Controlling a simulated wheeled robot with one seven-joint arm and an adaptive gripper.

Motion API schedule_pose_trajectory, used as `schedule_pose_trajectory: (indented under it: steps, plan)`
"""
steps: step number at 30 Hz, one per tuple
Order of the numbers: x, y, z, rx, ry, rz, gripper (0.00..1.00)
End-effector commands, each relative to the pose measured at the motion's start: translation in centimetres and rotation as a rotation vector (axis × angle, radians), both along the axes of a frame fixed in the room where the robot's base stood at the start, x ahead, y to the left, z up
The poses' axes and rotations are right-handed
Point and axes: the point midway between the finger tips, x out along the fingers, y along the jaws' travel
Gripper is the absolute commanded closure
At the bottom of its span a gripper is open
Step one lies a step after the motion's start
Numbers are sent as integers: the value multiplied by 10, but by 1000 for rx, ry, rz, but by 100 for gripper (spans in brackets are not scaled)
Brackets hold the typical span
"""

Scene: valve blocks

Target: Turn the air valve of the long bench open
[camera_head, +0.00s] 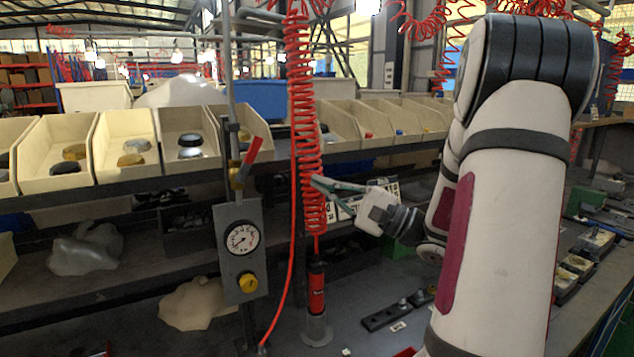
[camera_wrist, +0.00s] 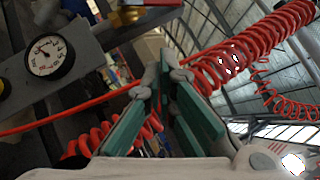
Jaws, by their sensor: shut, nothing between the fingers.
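The air valve is a brass body (camera_head: 238,174) with a red lever (camera_head: 253,151) on a thin vertical pipe above a grey panel (camera_head: 236,275). The lever slants up and to the right, at an angle to the pipe. In the wrist view the brass body (camera_wrist: 122,18) and part of the red lever (camera_wrist: 150,2) show at the top edge, partly cut off. My gripper (camera_head: 316,184) is to the right of the valve and apart from it, overlapping the red coiled hose in the picture. Its green-padded fingers (camera_wrist: 166,72) are shut and empty.
A red coiled hose (camera_head: 303,110) hangs right of the valve; I cannot tell whether my fingers touch it. The panel carries a round gauge (camera_head: 242,238) and a yellow knob (camera_head: 248,282). Cream bins (camera_head: 126,150) line the shelf behind. A straight red hose (camera_head: 286,290) runs down nearby.

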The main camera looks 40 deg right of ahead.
Motion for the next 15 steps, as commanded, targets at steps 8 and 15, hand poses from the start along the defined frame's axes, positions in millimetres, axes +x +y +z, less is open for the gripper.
schedule_pose_trajectory:
  steps: [8, 15]
  plan:
    - [47, 23, 21, -3, 0, 4, 100]
    - [67, 48, 38, -3, 2, 3, 100]
